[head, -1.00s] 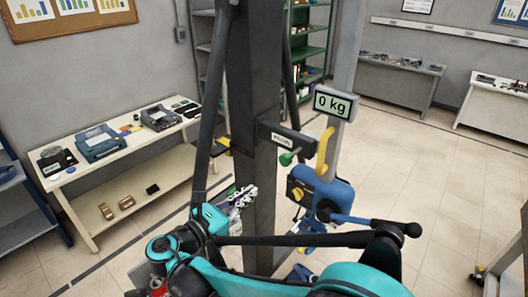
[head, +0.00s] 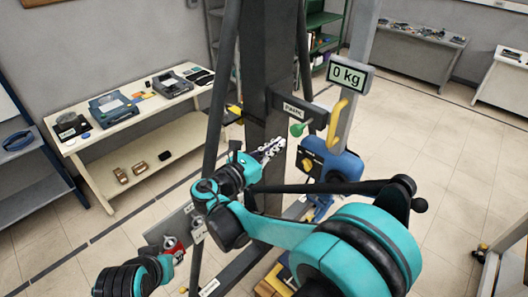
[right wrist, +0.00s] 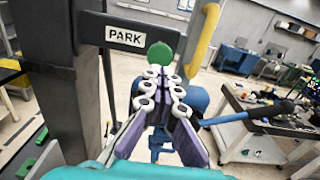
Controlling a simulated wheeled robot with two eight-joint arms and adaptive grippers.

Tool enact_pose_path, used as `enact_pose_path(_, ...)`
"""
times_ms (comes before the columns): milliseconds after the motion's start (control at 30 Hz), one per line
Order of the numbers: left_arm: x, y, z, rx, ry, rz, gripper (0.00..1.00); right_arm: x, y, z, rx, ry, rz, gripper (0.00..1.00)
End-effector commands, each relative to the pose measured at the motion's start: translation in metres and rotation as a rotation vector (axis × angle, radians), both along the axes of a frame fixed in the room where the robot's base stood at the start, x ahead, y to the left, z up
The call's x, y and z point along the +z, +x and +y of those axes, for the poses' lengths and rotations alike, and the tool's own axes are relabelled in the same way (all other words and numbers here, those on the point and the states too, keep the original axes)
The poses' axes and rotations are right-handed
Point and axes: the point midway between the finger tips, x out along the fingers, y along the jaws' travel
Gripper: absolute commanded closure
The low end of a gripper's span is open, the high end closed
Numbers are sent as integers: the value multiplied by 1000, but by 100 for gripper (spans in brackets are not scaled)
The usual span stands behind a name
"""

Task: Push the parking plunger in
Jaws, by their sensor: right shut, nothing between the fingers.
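The parking plunger has a round green knob (head: 297,129) and sits by a dark bracket with a PARK label (head: 292,110) on the dark column. In the right wrist view the knob (right wrist: 160,54) shows straight beyond my fingertips, below and right of the PARK label (right wrist: 125,37). My right gripper (head: 282,142) is shut and empty, just below and left of the knob in the head view. It also shows in the right wrist view (right wrist: 166,74), fingertips close together. I cannot tell whether the tips touch the knob.
A yellow hook-shaped bar (head: 338,117) hangs right of the knob, above a blue hoist body (head: 345,166). A 0 kg display (head: 346,76) is above. The dark column (head: 262,70) stands left of the plunger. A white bench (head: 140,110) stands at the left.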

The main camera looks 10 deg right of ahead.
Motion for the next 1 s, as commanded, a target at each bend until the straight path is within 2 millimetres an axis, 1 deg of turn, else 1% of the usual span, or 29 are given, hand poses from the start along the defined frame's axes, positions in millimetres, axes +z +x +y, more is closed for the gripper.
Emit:
enact_pose_path(33,3,0,0,0,0,0,68,1,6,-9,-4,0,0,100)
enact_pose_path(100,5,0,0,0,0,0,68,1,14,-19,-3,0,0,100)
enact_pose_path(233,8,0,0,0,0,0,68,1,25,-32,-2,0,0,100)
enact_pose_path(400,9,0,0,0,0,0,68,0,31,-40,0,0,0,100)
enact_pose_path(767,8,0,0,0,0,0,68,0,33,-42,1,0,0,100)
enact_pose_path(867,3,0,0,0,0,0,68,-2,39,-50,-2,0,0,100)
enact_pose_path(1000,-6,0,0,0,0,0,68,-3,54,-71,-3,0,0,100)
